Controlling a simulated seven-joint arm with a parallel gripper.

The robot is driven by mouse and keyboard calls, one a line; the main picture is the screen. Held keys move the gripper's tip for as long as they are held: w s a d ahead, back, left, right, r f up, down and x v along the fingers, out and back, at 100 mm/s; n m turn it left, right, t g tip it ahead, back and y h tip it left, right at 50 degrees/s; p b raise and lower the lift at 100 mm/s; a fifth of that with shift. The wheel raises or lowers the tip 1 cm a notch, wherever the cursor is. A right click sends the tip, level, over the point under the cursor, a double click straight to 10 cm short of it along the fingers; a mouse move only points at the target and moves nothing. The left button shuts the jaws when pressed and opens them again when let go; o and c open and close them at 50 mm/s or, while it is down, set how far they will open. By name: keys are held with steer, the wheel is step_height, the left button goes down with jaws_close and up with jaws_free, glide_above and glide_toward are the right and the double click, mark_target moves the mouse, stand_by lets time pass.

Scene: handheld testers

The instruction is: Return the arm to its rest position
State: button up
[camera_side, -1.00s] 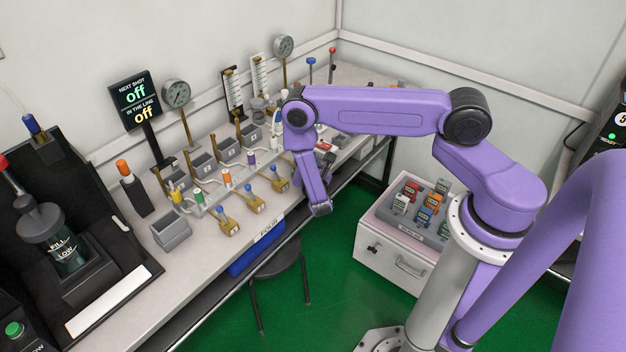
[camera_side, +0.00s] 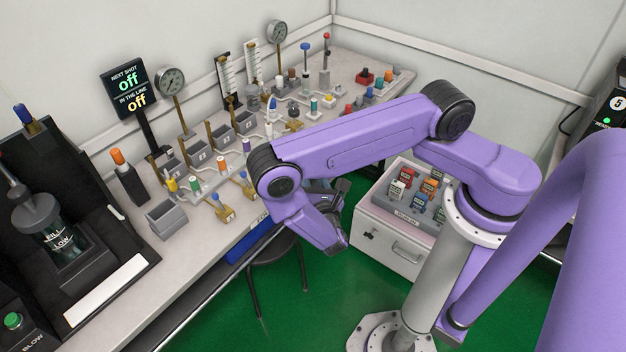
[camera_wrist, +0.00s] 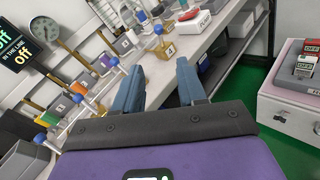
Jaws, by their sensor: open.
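My gripper (camera_wrist: 159,70) is open in the wrist view, its two blue fingers apart with nothing between them. Beyond the fingers are the bench's front edge (camera_wrist: 215,42) and the green floor. In the side view my purple arm is bent, with its wrist in front of the bench edge and above the floor and a dark stool. The fingers are partly hidden there behind my own links, so their exact pose is unclear.
The bench (camera_side: 205,262) carries valves, grey bins and gauges (camera_side: 172,80). A black sign (camera_side: 125,85) reads "off" twice. A white cabinet (camera_side: 385,240) right of my wrist holds several coloured handheld testers (camera_side: 430,186). Green floor is open below.

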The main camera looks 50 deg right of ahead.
steer(key=s+r+m+g+h, duration=0.1)
steer(key=s+r+m+g, duration=0.3)
steer(key=r+m+g, duration=0.65)
steer(key=s+a+r+m+g+y, duration=0.1)
steer(key=s+a+r+g+y, duration=0.1)
steer(key=s+r+y, duration=1)
steer(key=s+r, duration=0.2)
steer(key=s, duration=0.3)
steer(key=shift+s+a+r, duration=0.3)
steer(key=shift+a+r, duration=0.1)
